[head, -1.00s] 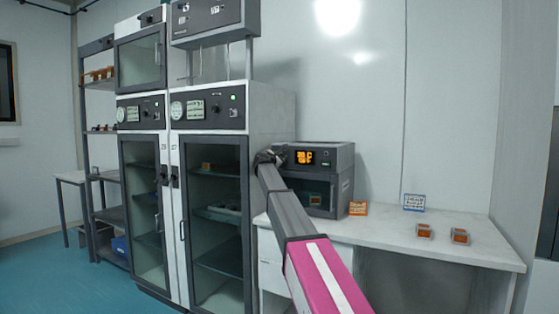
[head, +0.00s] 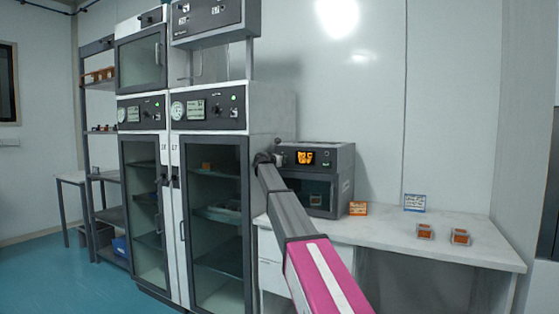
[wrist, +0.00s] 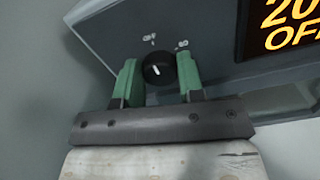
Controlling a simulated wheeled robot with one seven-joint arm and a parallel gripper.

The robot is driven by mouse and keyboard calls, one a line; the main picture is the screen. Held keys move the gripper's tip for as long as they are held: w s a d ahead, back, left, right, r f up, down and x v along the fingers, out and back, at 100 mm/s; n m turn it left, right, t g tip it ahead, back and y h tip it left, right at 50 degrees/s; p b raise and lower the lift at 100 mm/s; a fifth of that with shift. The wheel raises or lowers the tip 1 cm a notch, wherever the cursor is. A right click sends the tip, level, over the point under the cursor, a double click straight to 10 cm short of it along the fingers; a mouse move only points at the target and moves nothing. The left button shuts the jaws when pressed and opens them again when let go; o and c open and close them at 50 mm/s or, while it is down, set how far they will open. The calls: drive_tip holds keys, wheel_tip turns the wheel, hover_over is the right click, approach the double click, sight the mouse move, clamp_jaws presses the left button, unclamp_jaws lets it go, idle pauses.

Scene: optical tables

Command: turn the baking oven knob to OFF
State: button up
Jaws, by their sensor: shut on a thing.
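The baking oven (head: 343,162) is a grey box on the bench, with a lit orange display (head: 304,157). Its black round knob (wrist: 159,68) shows in the wrist view, with a white pointer line and small pale marks above it. My gripper (wrist: 157,62) has green fingers on both sides of the knob and is shut on it. The display (wrist: 288,25) is cut off at the upper right, reading "20" and what looks like "OFF". In the head view my gripper (head: 264,159) is at the oven's left front, and the knob cannot be made out clearly.
Tall glass-door cabinets (head: 215,215) stand close to the left of my gripper. The white bench (head: 400,238) holds an orange sign (head: 358,208), a blue-edged sign (head: 414,203) and two small orange-brown items (head: 425,231) on the right. The bench's middle front is clear.

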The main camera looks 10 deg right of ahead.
drive_tip(key=o, duration=0.9)
drive_tip(key=shift+s+a, duration=0.1)
drive_tip(key=shift+s, duration=0.05)
drive_tip(key=v, duration=1)
drive_tip(key=shift+s+a, duration=0.15)
drive_tip(key=shift+s, duration=0.1)
drive_tip(key=s+d+f+m+g+y, duration=0.1)
drive_tip(key=s+d+f+m+g, duration=0.35)
drive_tip(key=f, duration=0.85)
drive_tip(key=s+d+f+m+g+y, duration=0.15)
drive_tip(key=s+f+m, duration=0.35)
drive_tip(key=s+f, duration=0.6)
drive_tip(key=s+d+f+m+g+y, duration=0.2)
drive_tip(key=s+f+m, duration=0.25)
drive_tip(key=f, duration=1.05)
drive_tip(key=s+f+m+g+y, duration=0.2)
drive_tip(key=s+f+m, duration=0.2)
drive_tip(key=s, duration=0.5)
drive_tip(key=s+a+f+m+g+y, duration=0.1)
drive_tip(key=s+f+m, duration=0.3)
drive_tip(key=s+f, duration=0.5)
drive_tip(key=s+f+m+g+y, duration=0.3)
drive_tip(key=s+f, duration=0.3)
drive_tip(key=s, duration=0.4)
drive_tip(key=shift+s+a+f+m+g, duration=0.25)
drive_tip(key=shift+a+f+m+g, duration=0.1)
drive_tip(key=shift+m, duration=0.55)
